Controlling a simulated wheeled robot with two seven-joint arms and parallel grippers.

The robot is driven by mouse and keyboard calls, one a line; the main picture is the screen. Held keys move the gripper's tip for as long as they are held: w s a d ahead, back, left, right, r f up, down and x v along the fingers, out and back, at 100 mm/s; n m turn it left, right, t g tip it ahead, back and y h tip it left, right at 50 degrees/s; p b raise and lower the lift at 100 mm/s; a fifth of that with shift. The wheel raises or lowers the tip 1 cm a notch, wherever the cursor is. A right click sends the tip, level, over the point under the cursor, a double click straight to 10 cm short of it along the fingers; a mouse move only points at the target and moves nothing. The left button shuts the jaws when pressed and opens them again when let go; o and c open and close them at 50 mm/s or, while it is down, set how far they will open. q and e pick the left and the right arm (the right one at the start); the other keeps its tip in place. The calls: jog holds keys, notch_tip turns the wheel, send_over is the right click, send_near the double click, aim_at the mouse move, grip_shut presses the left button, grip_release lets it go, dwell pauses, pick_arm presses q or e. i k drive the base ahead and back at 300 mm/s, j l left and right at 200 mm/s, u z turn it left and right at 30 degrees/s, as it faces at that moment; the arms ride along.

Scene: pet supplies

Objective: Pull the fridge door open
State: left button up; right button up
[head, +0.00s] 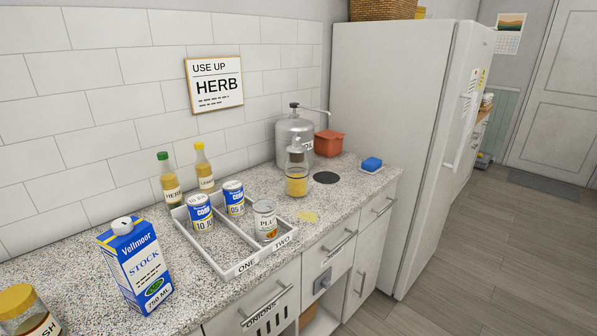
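The white fridge (388,110) stands to the right of the counter, with its plain side panel facing me. Its door (466,110) is seen at a steep angle on the fridge's right side and looks shut. A long white vertical handle (463,125) runs down the door front. Small papers are stuck on the door near the handle. Neither of my grippers shows in the head view.
Drawers with bar handles face the floor. Open wooden floor (480,250) lies before the fridge.

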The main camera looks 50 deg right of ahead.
aim_at(473, 47)
jog(key=z, duration=2.75)
jog(key=i+l+z, duration=0.1)
jog(key=i+l, duration=0.15)
jog(key=i, duration=0.25)
